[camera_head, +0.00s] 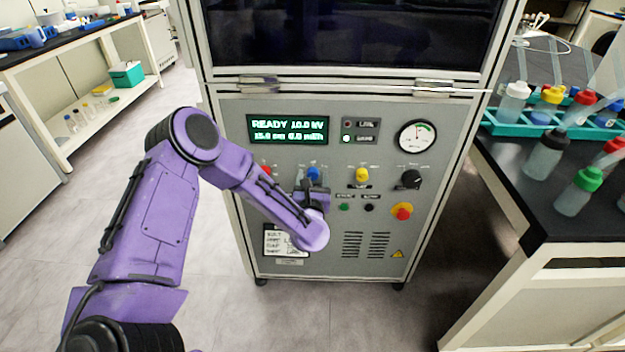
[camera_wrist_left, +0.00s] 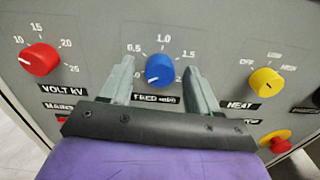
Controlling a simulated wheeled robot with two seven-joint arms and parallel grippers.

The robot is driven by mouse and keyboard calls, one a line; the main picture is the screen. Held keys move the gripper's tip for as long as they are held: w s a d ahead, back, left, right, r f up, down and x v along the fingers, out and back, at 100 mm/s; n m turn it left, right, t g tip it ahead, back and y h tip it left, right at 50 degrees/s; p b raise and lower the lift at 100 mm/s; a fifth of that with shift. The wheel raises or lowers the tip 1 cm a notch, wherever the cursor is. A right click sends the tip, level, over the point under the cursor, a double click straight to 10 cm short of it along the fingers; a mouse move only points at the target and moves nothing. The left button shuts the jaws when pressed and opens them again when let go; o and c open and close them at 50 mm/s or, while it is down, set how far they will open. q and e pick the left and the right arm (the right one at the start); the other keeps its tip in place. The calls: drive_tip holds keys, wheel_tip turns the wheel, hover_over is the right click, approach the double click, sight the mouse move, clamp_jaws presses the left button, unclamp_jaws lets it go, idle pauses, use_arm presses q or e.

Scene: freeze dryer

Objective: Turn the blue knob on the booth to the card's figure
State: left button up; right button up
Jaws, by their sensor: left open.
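The blue knob (camera_head: 313,173) is on the grey front panel of the booth (camera_head: 270,105). In the left wrist view the blue knob (camera_wrist_left: 160,69) has a scale showing 0.5 and 1.0, and a FEED label partly behind my gripper. My left gripper (camera_head: 312,187) is in front of the panel at this knob. In the left wrist view my left gripper (camera_wrist_left: 158,76) is open, one finger on each side of the knob; I cannot tell if they touch it. A white card (camera_head: 272,243) sits low on the panel, partly behind my arm, its figures unreadable. My right gripper is not in view.
A red knob (camera_wrist_left: 39,59) is left of the blue one, and a yellow knob (camera_wrist_left: 265,82) is right. A lit display (camera_head: 288,128) reads READY. A black knob (camera_head: 411,178) and a red emergency button (camera_head: 402,211) are farther right. A bench with bottles (camera_head: 545,155) stands right.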

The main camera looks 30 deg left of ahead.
use_arm(q)
drive_tip(key=c, duration=1)
drive_tip(key=shift+c, duration=0.2)
drive_tip(key=shift+m, duration=0.3)
